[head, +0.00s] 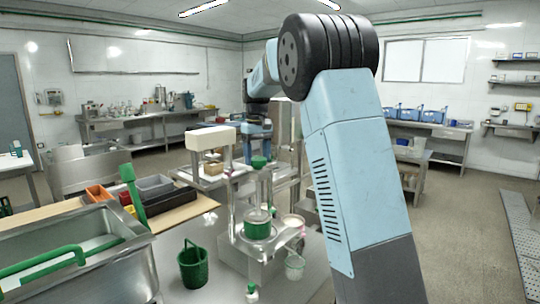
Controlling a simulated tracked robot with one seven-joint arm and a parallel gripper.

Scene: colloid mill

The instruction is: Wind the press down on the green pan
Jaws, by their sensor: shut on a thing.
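The press (268,190) stands on a metal block at the middle of the head view, with upright posts and a green knob (260,161) on top. The green pan (258,224) sits low between the posts, under the press. The gap between the pressing part and the pan is too small to judge. My arm reaches over from the right and back, and my gripper (259,150) is just above the press top, shut on the green knob. The fingers are small and partly hidden, so their exact hold is unclear.
A green bucket (193,266), a small green-capped bottle (252,294) and a pale beaker (295,267) stand around the press. A white-topped machine (210,138) is behind left.

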